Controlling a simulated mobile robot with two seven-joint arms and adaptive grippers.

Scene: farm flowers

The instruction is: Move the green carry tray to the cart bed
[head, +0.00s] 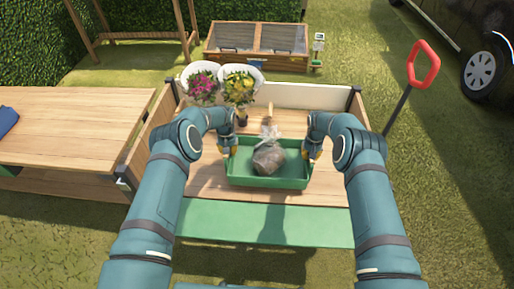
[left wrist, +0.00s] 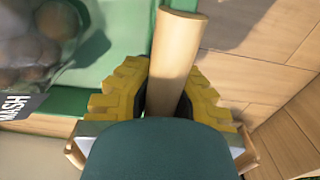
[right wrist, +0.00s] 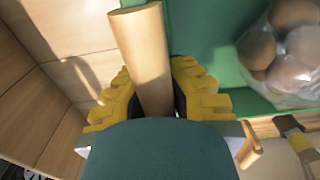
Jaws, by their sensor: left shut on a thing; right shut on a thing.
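The green carry tray (head: 240,181) is over the front part of the cart bed (head: 325,187), inside its side walls, and looks level. I cannot tell whether it rests on the boards. A clear bag of brown round produce (head: 268,158) lies in it; the bag also shows in the right wrist view (right wrist: 285,55). My left gripper (head: 231,150) is shut on the tray's left wooden handle (left wrist: 174,60). My right gripper (head: 311,152) is shut on the right wooden handle (right wrist: 143,55).
Pink flowers (head: 202,86) and yellow flowers (head: 240,88) in white wraps stand at the bed's back left. A wooden-handled tool (head: 269,112) is behind the tray. A wooden table (head: 75,125) stands left. The cart's red pull handle (head: 424,63) rises at the right.

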